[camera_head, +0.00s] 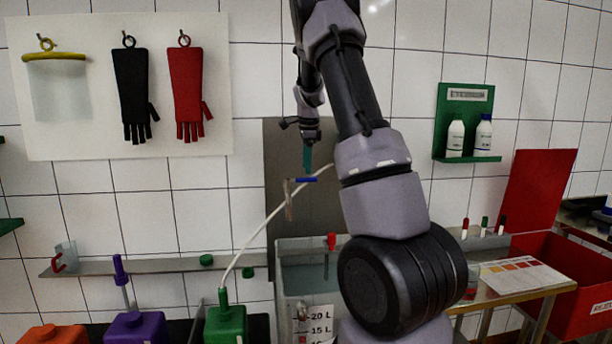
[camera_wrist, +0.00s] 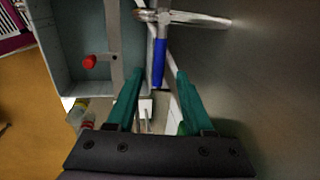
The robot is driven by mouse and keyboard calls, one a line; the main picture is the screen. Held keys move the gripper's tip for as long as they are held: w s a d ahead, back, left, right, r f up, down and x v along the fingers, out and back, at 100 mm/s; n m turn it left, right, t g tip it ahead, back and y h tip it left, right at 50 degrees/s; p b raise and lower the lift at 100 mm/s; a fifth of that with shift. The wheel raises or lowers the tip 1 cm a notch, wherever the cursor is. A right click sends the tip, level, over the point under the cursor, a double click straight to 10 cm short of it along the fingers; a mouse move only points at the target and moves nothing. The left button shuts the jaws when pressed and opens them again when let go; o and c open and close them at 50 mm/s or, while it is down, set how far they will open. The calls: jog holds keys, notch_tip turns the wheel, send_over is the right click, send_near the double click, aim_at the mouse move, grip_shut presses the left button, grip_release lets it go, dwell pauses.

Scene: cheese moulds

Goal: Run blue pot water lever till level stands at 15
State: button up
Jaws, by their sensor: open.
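The tap (camera_head: 289,205) is metal with a blue lever (camera_head: 306,180) and stands in front of a dark grey wall panel. Below it is the grey-blue pot (camera_head: 284,300), its front scale (camera_head: 319,326) marked 20 L and 15 L, the lower marks cut off. I cannot tell the water level. My gripper (camera_head: 307,168) has teal fingers and is just above the lever in the head view. In the wrist view my gripper (camera_wrist: 159,75) is open, with the blue lever (camera_wrist: 158,65) between its fingertips; contact is unclear. The pot (camera_wrist: 55,45) also shows there.
A red-handled item (camera_head: 331,241) is at the pot's rim. A white hose (camera_head: 258,232) runs from a green canister (camera_head: 226,322) up past the tap. Purple (camera_head: 135,328) and orange (camera_head: 52,335) canisters stand left. A red crate (camera_head: 570,275) is at right.

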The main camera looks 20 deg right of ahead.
jog(key=shift+w+d+f, duration=0.1)
jog(key=shift+w+f, duration=0.1)
jog(key=shift+f, duration=0.75)
jog(key=shift+w+d+f, duration=0.1)
jog(key=shift+w+f, duration=0.05)
jog(key=shift+f, duration=0.8)
grip_shut()
jog(key=shift+w+r, duration=0.1)
jog(key=shift+r, duration=0.1)
